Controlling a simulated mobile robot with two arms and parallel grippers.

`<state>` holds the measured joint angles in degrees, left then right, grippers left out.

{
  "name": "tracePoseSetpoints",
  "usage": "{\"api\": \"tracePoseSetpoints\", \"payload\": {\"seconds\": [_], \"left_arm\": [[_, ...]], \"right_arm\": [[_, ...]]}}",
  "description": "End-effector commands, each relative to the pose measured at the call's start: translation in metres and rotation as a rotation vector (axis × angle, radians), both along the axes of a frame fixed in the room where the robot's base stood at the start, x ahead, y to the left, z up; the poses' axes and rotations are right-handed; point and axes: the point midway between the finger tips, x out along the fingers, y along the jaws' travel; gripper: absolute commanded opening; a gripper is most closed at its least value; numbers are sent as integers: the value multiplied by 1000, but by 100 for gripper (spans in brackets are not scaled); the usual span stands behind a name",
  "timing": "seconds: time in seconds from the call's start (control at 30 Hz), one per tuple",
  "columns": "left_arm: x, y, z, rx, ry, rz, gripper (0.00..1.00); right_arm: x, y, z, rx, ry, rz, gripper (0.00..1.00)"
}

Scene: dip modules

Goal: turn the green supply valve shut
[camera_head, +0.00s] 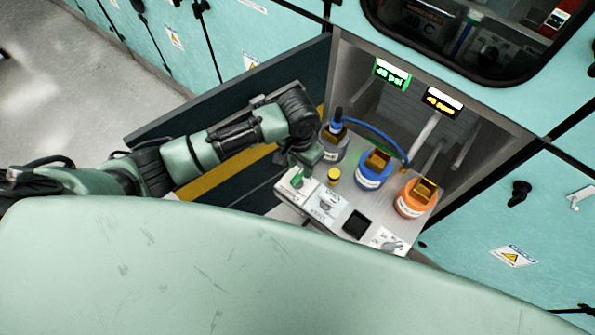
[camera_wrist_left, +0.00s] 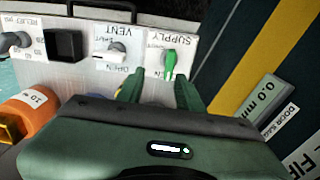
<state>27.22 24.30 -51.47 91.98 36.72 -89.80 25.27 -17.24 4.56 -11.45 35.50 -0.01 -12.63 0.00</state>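The green supply valve (camera_wrist_left: 170,62) sits on a white plate marked SUPPLY in the left wrist view. Its handle points toward my gripper. In the head view the green valve (camera_head: 298,181) shows small at the left end of the panel, just below my left gripper (camera_head: 303,163). In the left wrist view my left gripper (camera_wrist_left: 160,90) has its two fingers apart, with nothing between the tips. The valve handle lies just beyond the fingertips, nearer the right finger; I cannot tell whether they touch. My right gripper is not in view.
Beside the supply valve is the white vent valve (camera_wrist_left: 116,50), then a black square block (camera_wrist_left: 63,43). Behind stand a grey bottle with a blue tube, a blue jar (camera_head: 373,169) and an orange jar (camera_head: 413,199). A green psi display (camera_head: 392,74) hangs above.

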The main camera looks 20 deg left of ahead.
Motion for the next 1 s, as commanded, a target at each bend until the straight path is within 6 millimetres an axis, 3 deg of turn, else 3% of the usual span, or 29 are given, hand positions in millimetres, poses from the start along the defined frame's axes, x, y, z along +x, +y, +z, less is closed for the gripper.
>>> {"api": "tracePoseSetpoints", "payload": {"seconds": [0.1,0.23,0.63,1.0], "left_arm": [[10,12,-1,31,10,22,36],[11,14,-11,35,16,28,36],[11,13,-69,33,12,27,36],[11,13,-78,33,10,24,36]], "right_arm": [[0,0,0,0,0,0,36],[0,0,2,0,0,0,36],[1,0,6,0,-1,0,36],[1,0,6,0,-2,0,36]]}}
